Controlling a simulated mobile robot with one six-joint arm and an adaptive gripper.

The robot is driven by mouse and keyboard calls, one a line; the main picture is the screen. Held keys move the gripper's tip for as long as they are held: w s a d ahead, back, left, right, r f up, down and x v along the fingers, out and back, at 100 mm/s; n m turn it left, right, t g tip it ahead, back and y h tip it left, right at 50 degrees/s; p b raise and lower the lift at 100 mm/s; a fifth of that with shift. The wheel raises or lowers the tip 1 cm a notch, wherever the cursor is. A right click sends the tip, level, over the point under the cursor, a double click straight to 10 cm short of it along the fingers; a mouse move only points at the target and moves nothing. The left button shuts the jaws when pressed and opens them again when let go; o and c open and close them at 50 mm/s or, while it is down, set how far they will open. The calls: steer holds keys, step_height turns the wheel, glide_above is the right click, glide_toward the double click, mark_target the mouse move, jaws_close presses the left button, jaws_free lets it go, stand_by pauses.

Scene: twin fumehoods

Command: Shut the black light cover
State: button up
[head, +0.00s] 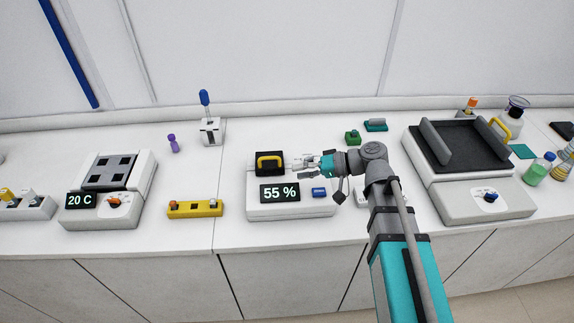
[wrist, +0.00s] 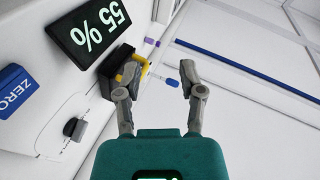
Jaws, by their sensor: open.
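The black light cover (head: 264,170) is on the white device with the "55 %" display (head: 280,193), behind that display. It has a yellow handle (head: 269,156) on its upper part. I cannot tell for sure how far the cover is open. My gripper (head: 308,166) is open and empty just right of the cover. In the wrist view the cover (wrist: 104,80) and its yellow handle (wrist: 136,58) are beside the left finger of my gripper (wrist: 158,68). The handle is near that fingertip, and I cannot tell whether they touch.
A blue ZERO button (head: 319,192) is on the device's front right. A yellow block (head: 196,209) and a heater reading 20 C (head: 105,210) are left. A large black-topped device (head: 470,150) with grey side bars stands right. The bench between the left devices is mostly clear.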

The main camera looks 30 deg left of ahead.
steer(key=w+d+f+m+t+h, duration=0.2)
steer(key=d+f, duration=0.2)
steer(key=d, duration=0.5)
steer(key=w+d+f+m+t+h, duration=0.2)
steer(key=d+f+h, duration=0.1)
steer(key=d, duration=0.6)
steer(key=w+d+f+m+t+h, duration=0.1)
steer(key=w+d+f+t+h, duration=0.1)
steer(key=d, duration=0.7)
steer(key=shift+w+f+m+h+b, duration=0.2)
steer(key=shift+w+f+h, duration=0.1)
steer(key=shift+f, duration=0.4)
steer(key=shift+w+f+m+h+b, duration=0.2)
steer(key=shift+w+f, duration=0.1)
steer(key=shift+f, duration=0.35)
steer(key=s+d+f+m+h+b, duration=0.1)
steer(key=d+f+b, duration=0.3)
steer(key=d, duration=0.4)
steer(key=s+d+f+m+h+b, duration=0.1)
steer(key=s+d+f+h+b, duration=0.1)
steer(key=d+f+b, duration=0.3)
steer(key=d+f+h, duration=0.1)
steer(key=d+f, duration=0.1)
steer(key=d, duration=0.1)
steer(key=shift+m+h, duration=0.3)
steer(key=shift+h, duration=0.1)
